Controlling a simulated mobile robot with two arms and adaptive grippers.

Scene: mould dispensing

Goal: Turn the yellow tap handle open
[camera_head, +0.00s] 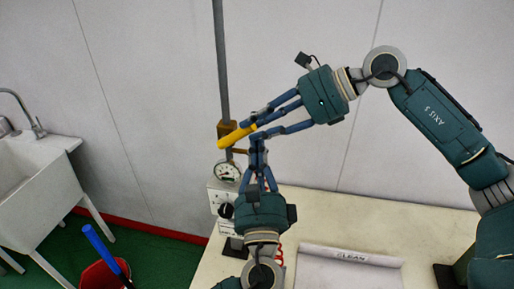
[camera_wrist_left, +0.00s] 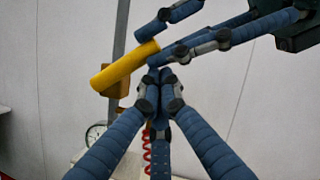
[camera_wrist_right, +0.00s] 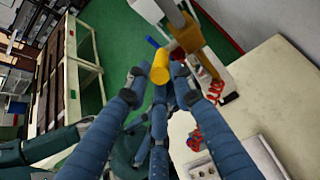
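The yellow tap handle (camera_head: 234,138) is a thick bar at the brown tap body (camera_head: 226,128) on a grey upright pipe. It also shows in the left wrist view (camera_wrist_left: 122,67) and the right wrist view (camera_wrist_right: 160,68). My right gripper (camera_head: 256,121) has its fingers on either side of the handle's right end; I cannot tell whether they press on it. My left gripper (camera_head: 258,142) points up, just below and right of the handle. Its fingertips meet (camera_wrist_left: 160,80) with nothing visible between them, and they look apart from the handle.
A round gauge (camera_head: 227,171) sits below the tap, above a wall box with a black knob. A pale table (camera_head: 435,225) carries a sheet marked CLEAN (camera_head: 345,270). A white sink (camera_head: 35,190) and red bucket (camera_head: 100,278) stand at the left.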

